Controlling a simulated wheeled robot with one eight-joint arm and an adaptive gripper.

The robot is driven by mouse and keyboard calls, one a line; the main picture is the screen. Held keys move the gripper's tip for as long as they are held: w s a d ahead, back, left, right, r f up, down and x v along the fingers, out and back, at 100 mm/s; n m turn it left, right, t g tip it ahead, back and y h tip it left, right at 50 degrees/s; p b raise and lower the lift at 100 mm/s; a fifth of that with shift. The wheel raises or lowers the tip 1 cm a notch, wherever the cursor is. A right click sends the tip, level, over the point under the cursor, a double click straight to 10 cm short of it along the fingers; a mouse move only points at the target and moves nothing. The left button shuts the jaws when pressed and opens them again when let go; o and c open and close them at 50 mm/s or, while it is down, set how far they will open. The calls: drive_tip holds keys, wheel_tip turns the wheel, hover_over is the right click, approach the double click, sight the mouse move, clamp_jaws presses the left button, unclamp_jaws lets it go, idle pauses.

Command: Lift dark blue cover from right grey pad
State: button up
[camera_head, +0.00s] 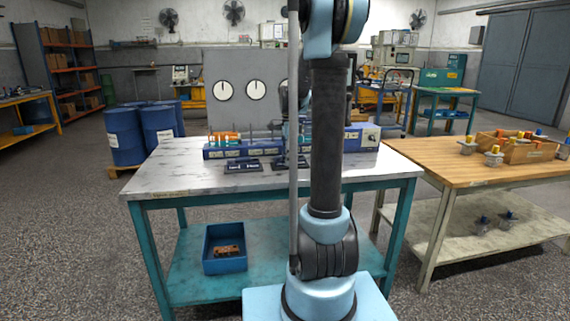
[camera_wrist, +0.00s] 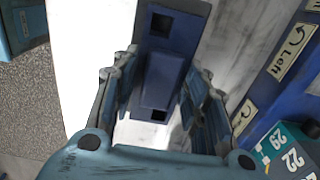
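The dark blue cover (camera_wrist: 168,78) fills the middle of the wrist view, a long piece with a raised block and square dark openings. My gripper (camera_wrist: 166,72) is over it, with one finger on each side. The fingers stand wide apart, and a narrow gap shows between the left finger and the raised block. Whether the right finger touches the cover is unclear. In the head view my arm hides much of the right-hand dark labelled plate (camera_head: 281,164); another dark labelled plate (camera_head: 243,165) lies to its left. I cannot make out the grey pad.
A blue station (camera_head: 225,151) with gauges behind it stands along the back of the marble-topped table (camera_head: 180,170). In the wrist view its labelled blue side (camera_wrist: 270,85) is close on the right. A blue bin (camera_head: 225,262) sits on the lower shelf. The table's left part is clear.

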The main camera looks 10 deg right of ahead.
clamp_jaws()
wheel_tip(320, 180, up, 12)
drive_tip(key=shift+r, duration=0.2)
idle(1.8)
idle(0.3)
